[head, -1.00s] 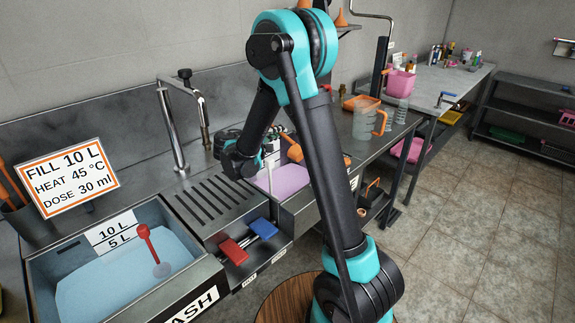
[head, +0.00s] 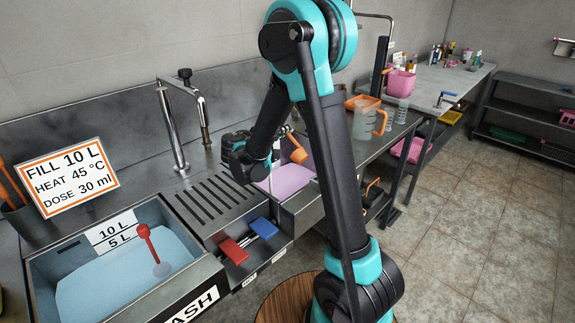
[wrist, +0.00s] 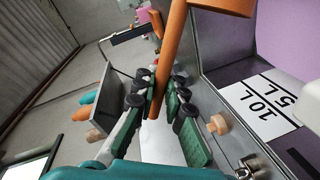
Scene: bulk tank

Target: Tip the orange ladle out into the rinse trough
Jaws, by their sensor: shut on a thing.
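My gripper (wrist: 161,98) is shut on the orange handle of the orange ladle (wrist: 171,58). In the wrist view the handle runs up from between the fingers to an orange cup cut off at the top edge. In the head view the ladle's orange end (head: 299,151) shows tilted above the purple-filled trough beyond the drainer, which I take for the rinse trough (head: 305,206). My arm hides part of this trough. Its pale purple contents and white 10 L / 5 L label also show in the wrist view. I cannot tell whether the ladle holds liquid.
The wash trough (head: 204,317) at front left holds pale blue liquid and a red-handled tool (head: 147,240). A ribbed drainer (head: 210,205) and red and blue handles lie between the troughs. A tap (head: 178,130) stands behind. A clear jug (head: 366,122) with orange handle stands right.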

